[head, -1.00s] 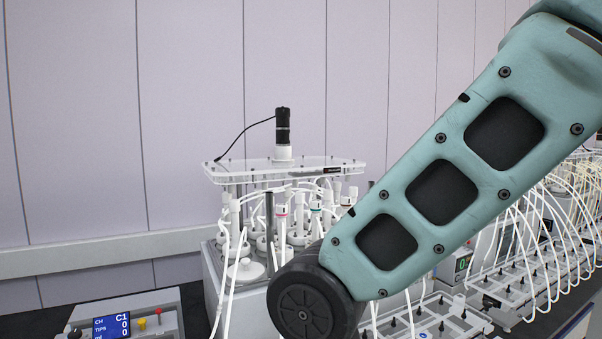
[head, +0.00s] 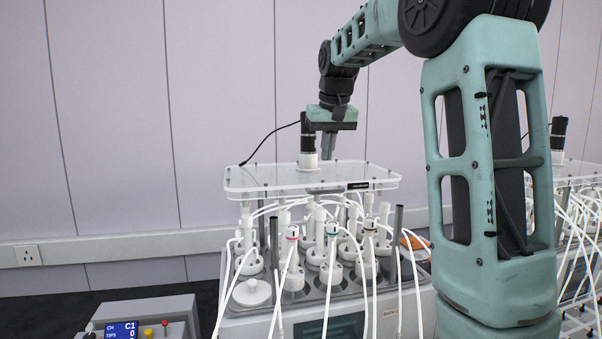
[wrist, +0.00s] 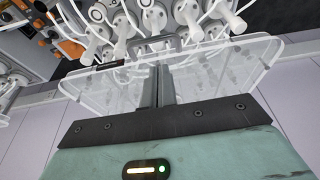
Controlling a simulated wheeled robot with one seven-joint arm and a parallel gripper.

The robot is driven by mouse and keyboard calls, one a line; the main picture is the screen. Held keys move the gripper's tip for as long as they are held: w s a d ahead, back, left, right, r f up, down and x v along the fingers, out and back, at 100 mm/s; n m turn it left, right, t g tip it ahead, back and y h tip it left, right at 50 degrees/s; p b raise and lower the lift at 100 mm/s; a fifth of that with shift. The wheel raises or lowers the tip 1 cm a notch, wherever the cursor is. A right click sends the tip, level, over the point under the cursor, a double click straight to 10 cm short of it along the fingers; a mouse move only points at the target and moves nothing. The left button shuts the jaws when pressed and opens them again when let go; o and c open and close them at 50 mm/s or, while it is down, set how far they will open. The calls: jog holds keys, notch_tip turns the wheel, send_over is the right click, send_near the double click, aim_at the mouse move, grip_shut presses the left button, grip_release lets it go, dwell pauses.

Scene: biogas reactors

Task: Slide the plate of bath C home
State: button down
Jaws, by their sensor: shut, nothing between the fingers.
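The clear plate (head: 250,180), carrying a black motor (head: 308,145), lies level over a bath with white-capped bottles in the head view. It also shows in the wrist view (wrist: 225,75). My gripper (head: 328,157) points down over the plate, just right of the motor. Its fingers are together and empty; they also show in the wrist view (wrist: 165,75), in front of the plate. I cannot tell whether the tips touch the plate. I cannot read the bath's letter.
White tubes and bottles (head: 293,275) crowd the bath under the plate. A control box with a blue screen (head: 122,330) stands at the lower left. Another motor-topped bath (head: 575,170) is at the right, partly behind my arm. The wall (head: 110,120) is close behind.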

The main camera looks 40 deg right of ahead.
aim_at(323, 183)
jog(key=p+x, duration=0.3)
jog(key=x, duration=0.6)
jog(key=shift+w+d+f, duration=0.15)
jog(key=shift+d+f, duration=0.1)
jog(key=shift+f, duration=0.1)
